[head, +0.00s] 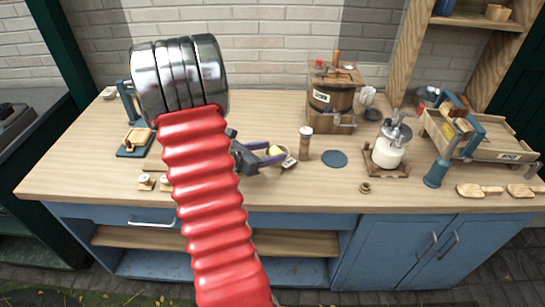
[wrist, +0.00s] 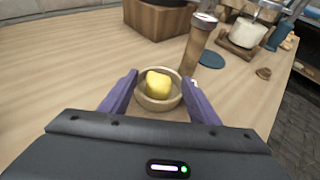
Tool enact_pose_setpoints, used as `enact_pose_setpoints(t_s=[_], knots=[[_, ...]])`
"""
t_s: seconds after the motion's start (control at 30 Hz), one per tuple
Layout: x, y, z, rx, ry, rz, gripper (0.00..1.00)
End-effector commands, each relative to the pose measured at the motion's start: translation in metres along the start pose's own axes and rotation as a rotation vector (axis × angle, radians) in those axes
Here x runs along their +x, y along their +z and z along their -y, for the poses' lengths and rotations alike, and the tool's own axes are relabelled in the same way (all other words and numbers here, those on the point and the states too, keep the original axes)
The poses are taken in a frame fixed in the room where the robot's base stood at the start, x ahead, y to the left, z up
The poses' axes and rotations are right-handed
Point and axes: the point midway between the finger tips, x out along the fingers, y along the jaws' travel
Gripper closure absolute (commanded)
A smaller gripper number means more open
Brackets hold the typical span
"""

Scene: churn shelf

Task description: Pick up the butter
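The butter (wrist: 158,84) is a small yellow block lying in a round wooden bowl (wrist: 160,104) on the worktop. In the head view the butter (head: 277,150) shows as a small yellow patch beyond my gripper's fingers, with the bowl partly hidden. My gripper (wrist: 161,79) is open, with its purple fingers on either side of the bowl and nothing held. In the head view my gripper (head: 272,154) reaches right, low over the bench. I cannot tell whether the fingers touch the bowl.
A wooden pepper mill (head: 305,144) stands close to the right of the bowl. A blue press (head: 135,139) is at left.

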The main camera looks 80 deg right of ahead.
Motion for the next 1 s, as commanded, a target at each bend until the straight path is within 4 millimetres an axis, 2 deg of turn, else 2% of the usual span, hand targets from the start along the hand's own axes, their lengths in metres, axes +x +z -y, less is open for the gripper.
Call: enact_pose_setpoints(t_s=[0.03,0.43,0.97,1.0], knots=[[0.0015,-0.0117,0.0054,-0.010,-0.008,-0.024,0.59],[0.0004,-0.0115,0.0030,-0.010,-0.002,-0.023,0.86],[-0.0025,-0.0053,0.0012,-0.009,0.001,-0.020,0.87],[-0.0035,-0.0025,0.0012,-0.009,0.001,-0.020,0.91]])
